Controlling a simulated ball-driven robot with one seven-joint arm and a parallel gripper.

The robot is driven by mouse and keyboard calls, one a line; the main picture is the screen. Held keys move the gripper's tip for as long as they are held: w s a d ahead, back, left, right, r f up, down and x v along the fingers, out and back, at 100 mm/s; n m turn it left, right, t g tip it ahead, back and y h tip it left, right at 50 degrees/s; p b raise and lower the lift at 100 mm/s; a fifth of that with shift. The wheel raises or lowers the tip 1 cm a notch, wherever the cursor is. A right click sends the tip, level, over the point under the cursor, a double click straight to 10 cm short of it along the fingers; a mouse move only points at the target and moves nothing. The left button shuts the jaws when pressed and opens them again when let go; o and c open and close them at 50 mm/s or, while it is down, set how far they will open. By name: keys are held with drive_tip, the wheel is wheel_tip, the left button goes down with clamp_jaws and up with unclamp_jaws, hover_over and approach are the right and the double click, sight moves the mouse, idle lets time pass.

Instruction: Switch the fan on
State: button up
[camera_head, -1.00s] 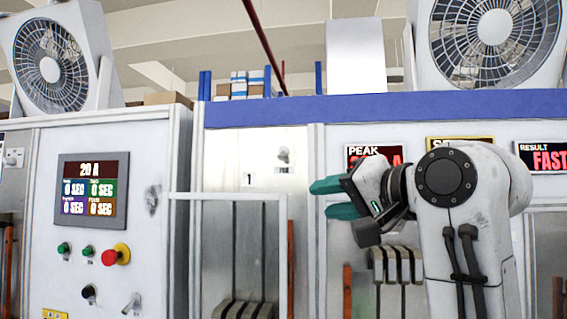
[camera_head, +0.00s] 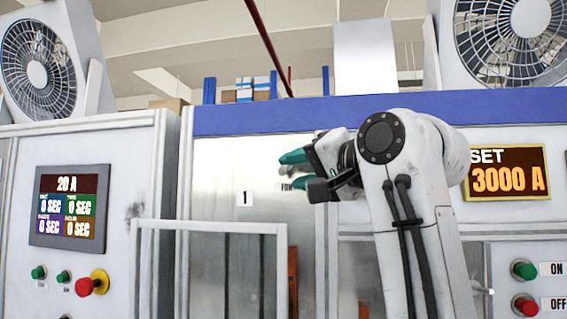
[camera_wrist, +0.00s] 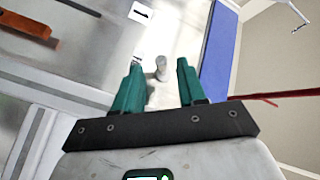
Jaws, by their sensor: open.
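My gripper (camera_head: 292,170) is open, its two teal fingers pointing left at the bare metal panel (camera_head: 215,165) under the blue beam. In the wrist view my gripper (camera_wrist: 158,66) has a small pale switch knob (camera_wrist: 161,69) showing between its fingertips, apart from both. In the head view the knob is hidden or blends in at the fingers. A partly covered label reading like "FAN" (camera_head: 286,187) sits just below the fingers. Two white fans stand on top of the cabinets, a left fan (camera_head: 37,75) and a right fan (camera_head: 528,20); whether they turn cannot be told.
A pale rail frame (camera_head: 210,226) stands before the panel below my gripper. A "1" label (camera_head: 245,198) is left of the fingers. The left cabinet has a screen (camera_head: 67,206) and a red button (camera_head: 92,283). An orange "SET 3000 A" display (camera_head: 507,172) is at right.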

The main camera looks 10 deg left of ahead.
sight(285, 172)
drive_tip(key=shift+p+x, duration=0.65)
drive_tip(key=shift+x, duration=1.55)
clamp_jaws()
